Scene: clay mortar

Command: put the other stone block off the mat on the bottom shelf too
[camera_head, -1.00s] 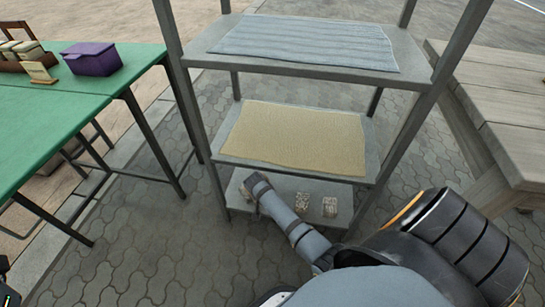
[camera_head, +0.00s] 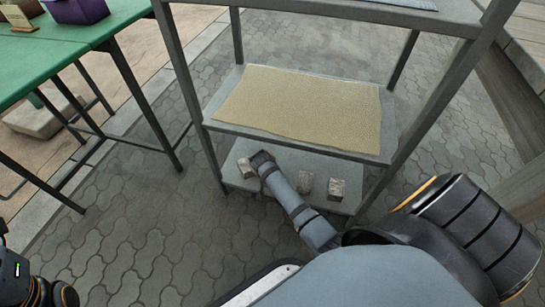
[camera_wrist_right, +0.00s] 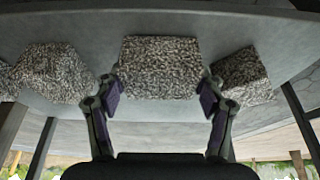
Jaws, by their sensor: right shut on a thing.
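My right gripper (camera_head: 262,158) reaches low over the bottom shelf (camera_head: 284,162). In the right wrist view, which looks upside down, its jaws (camera_wrist_right: 160,98) are shut on a speckled grey stone block (camera_wrist_right: 160,67). That block appears at or very near the shelf surface; contact is unclear. In the head view the gripper hides it. Another block (camera_head: 246,167) sits just left of the gripper, also in the wrist view (camera_wrist_right: 242,77). Two more blocks (camera_head: 305,181) (camera_head: 336,188) sit to the right. No mat shows on the bottom shelf. My left gripper is out of view.
A tan mat (camera_head: 300,105) lies on the middle shelf, close above my arm. Metal posts (camera_head: 185,80) bound the rack. A green table (camera_head: 75,45) with a purple box (camera_head: 75,10) stands at left. Paving fills the floor.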

